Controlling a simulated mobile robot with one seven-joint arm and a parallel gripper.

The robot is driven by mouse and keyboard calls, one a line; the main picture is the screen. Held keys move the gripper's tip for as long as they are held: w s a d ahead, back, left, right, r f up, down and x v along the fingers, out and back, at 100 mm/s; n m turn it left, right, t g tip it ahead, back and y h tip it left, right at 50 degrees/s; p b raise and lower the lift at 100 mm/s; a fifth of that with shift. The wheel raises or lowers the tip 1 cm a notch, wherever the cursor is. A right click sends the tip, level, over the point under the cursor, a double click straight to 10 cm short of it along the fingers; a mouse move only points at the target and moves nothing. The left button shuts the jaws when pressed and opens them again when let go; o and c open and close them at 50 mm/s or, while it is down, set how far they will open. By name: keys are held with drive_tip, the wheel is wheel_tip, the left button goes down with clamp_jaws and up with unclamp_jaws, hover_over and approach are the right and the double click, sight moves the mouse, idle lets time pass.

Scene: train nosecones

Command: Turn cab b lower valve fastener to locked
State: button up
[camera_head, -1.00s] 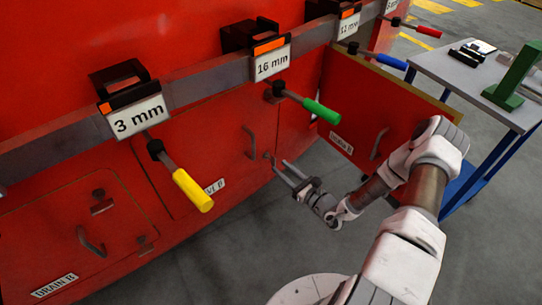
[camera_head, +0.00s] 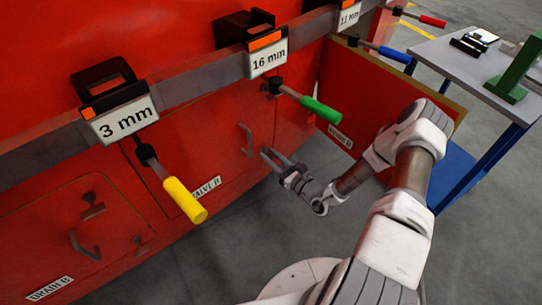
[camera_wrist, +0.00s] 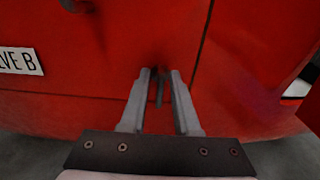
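The lower valve fastener (camera_wrist: 160,88) is a small dark piece on the red Valve B panel (camera_head: 225,150). In the wrist view it hangs down between my fingertips, near the panel's right seam. My gripper (camera_head: 266,153) is close to the panel's lower right side; it also shows in the wrist view (camera_wrist: 161,76). Its two fingers are apart, one on each side of the fastener. Whether either finger touches it I cannot tell. In the head view the fastener is hidden at the fingertips. The "VALVE B" label (camera_head: 205,187) is left of the gripper.
The panel's grab handle (camera_head: 246,139) is above my gripper. Tools with yellow (camera_head: 185,200) and green (camera_head: 321,109) grips stick out above. An open red door (camera_head: 375,95) stands to the right, before a workbench (camera_head: 460,70). Drain B panel (camera_head: 50,220) is at left.

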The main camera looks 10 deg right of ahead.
clamp_jaws()
drive_tip(key=shift+m, duration=0.4)
drive_tip(key=m+p, duration=0.1)
drive_tip(key=m, duration=0.1)
drive_tip(key=shift+m, duration=0.4)
drive_tip(key=m+p, duration=0.1)
drive_tip(key=m, duration=0.3)
drive_tip(key=shift+d+m, duration=0.15)
drive_tip(key=shift+m, duration=0.15)
drive_tip(key=m, duration=0.5)
drive_tip(key=shift+w+f, duration=0.1)
drive_tip(key=shift+f, duration=0.05)
drive_tip(key=shift+f+m, duration=0.1)
drive_tip(key=shift+m, duration=2.3)
